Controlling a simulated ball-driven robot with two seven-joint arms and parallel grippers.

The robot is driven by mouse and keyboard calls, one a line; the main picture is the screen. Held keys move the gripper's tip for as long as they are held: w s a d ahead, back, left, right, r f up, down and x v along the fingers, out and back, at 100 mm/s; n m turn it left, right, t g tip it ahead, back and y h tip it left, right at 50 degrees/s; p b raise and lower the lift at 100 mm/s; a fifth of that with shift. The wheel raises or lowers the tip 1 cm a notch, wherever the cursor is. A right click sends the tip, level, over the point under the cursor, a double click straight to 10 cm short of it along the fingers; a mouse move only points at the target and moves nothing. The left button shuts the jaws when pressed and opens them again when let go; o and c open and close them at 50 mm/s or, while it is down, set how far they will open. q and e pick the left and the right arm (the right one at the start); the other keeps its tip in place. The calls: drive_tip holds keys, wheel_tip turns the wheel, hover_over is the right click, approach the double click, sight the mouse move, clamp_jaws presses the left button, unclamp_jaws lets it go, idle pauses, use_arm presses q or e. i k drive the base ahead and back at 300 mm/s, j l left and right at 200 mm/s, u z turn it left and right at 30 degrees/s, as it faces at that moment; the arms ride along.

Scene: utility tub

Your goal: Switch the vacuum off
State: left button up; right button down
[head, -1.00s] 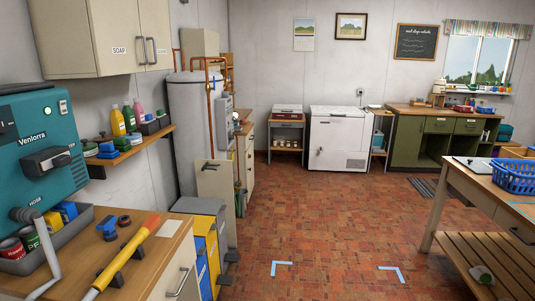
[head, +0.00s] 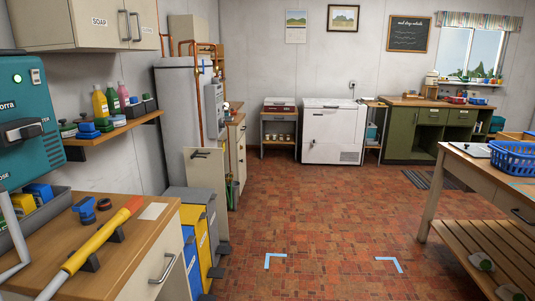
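The vacuum is likely the teal wall unit (head: 28,110) at the left edge of the head view, cut off by the frame; only "orra" of its name shows. A small green light (head: 35,76) glows on its upper front, with a small pale switch-like part (head: 17,79) beside it. A black handle-like block (head: 24,130) sticks out lower down. A grey hose (head: 16,237) runs below it. A yellow wand with an orange end (head: 92,246) rests in black holders on the wooden bench. Neither of my grippers is in view.
The wooden bench (head: 128,258) with a grey tray (head: 50,207) stands below the unit. Yellow and blue bins (head: 196,240) stand beside it. A slatted table (head: 440,190) with a blue basket (head: 513,157) is at right. The brick floor (head: 310,205) between is clear.

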sight(35, 72)
drive_tip(key=u, duration=1.55)
drive_tip(key=i+l, duration=0.25)
drive_tip(key=l, duration=0.15)
drive_tip(key=i+l, duration=0.25)
drive_tip(key=l, duration=0.15)
drive_tip(key=i+l, duration=0.2)
drive_tip(key=l, duration=0.2)
drive_tip(key=i+l, duration=0.25)
drive_tip(key=l, duration=0.15)
drive_tip(key=u, duration=1.15)
